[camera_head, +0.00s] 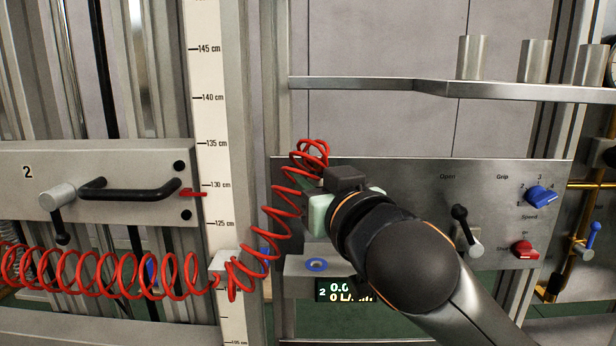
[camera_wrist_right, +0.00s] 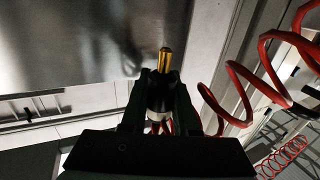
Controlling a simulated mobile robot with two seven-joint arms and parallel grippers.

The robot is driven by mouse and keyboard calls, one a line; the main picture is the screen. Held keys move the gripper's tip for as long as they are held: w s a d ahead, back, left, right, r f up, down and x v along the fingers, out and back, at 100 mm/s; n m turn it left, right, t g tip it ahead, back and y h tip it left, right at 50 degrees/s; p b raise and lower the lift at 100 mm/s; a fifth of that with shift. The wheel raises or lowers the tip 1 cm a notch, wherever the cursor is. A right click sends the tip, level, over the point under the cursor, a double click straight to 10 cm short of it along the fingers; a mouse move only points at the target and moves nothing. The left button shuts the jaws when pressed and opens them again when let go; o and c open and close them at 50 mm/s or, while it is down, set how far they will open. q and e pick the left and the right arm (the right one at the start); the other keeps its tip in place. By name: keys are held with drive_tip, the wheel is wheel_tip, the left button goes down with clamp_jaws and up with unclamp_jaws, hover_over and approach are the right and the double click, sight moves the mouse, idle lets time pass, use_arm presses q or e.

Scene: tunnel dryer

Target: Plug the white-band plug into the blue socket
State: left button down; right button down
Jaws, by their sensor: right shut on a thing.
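My right gripper (camera_wrist_right: 160,92) is shut on the white-band plug (camera_wrist_right: 164,64). In the right wrist view the plug has a brass tip, a dark body and a pale band low between the fingers. In the head view my right wrist covers the plug and most of the gripper. My left gripper is not in view.
A red coiled hose (camera_head: 120,275) runs along the left and rises to my right gripper. A steel panel (camera_head: 420,180) with a black lever (camera_head: 465,225), a blue knob (camera_head: 541,195) and a red knob (camera_head: 524,250) stands behind. A flow display (camera_head: 340,290) sits below the socket block.

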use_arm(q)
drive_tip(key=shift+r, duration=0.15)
use_arm(e)
drive_tip(key=shift+r, duration=0.1)
